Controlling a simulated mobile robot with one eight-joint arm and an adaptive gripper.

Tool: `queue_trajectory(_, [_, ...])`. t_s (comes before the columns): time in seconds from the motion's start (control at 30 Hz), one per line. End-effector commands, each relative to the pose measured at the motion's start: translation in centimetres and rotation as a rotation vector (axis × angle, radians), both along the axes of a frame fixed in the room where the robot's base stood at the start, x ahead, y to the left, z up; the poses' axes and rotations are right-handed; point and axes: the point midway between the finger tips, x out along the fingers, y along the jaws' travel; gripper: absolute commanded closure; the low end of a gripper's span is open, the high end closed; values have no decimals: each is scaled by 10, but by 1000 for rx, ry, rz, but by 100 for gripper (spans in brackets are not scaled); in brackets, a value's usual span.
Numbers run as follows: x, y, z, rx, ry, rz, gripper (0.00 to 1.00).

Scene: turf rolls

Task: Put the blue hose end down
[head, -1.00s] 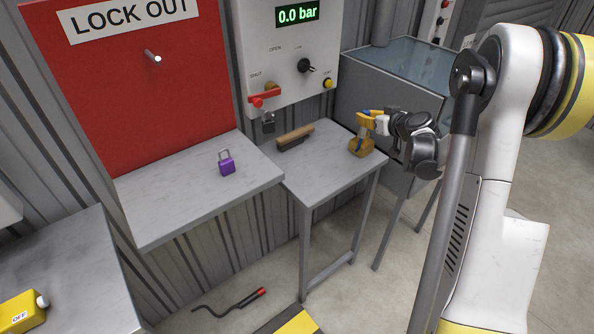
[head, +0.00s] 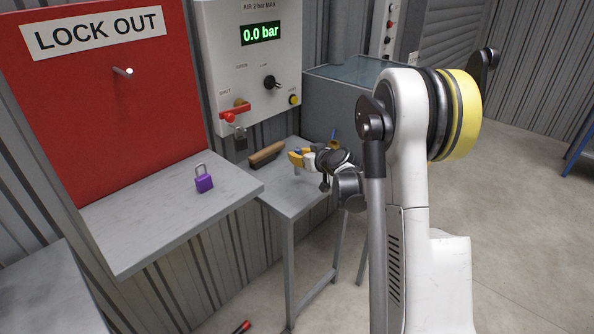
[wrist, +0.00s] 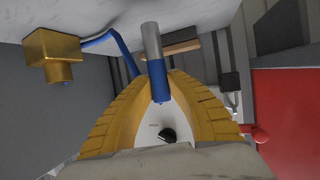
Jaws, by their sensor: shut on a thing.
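The blue hose end (wrist: 158,82), a blue sleeve with a grey metal tube (wrist: 151,41), is between the yellow fingers of my gripper (wrist: 156,80) in the wrist view. The fingers are shut on it. In the head view my gripper (head: 298,159) is over the small grey bench (head: 291,200), right of a wooden-backed brush (head: 266,154). The gripper mostly hides the hose end there, and I cannot tell whether it touches the bench. In the wrist view a blue hose runs to a brass block (wrist: 50,46), which my gripper largely hides in the head view.
A purple padlock (head: 204,181) stands on the left shelf (head: 150,225) below the red lock-out board (head: 100,120). Above the bench is a panel (head: 255,70) with a red handle and a dark padlock. A grey tank (head: 345,95) stands behind my gripper.

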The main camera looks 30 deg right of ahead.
Motion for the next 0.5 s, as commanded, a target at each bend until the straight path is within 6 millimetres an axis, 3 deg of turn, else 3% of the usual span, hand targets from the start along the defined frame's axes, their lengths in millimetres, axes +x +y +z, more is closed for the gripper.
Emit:
queue_trajectory(0.3, [1,1,-41,0,0,0,100])
queue_trajectory(0.5, [1,1,-40,0,0,0,100])
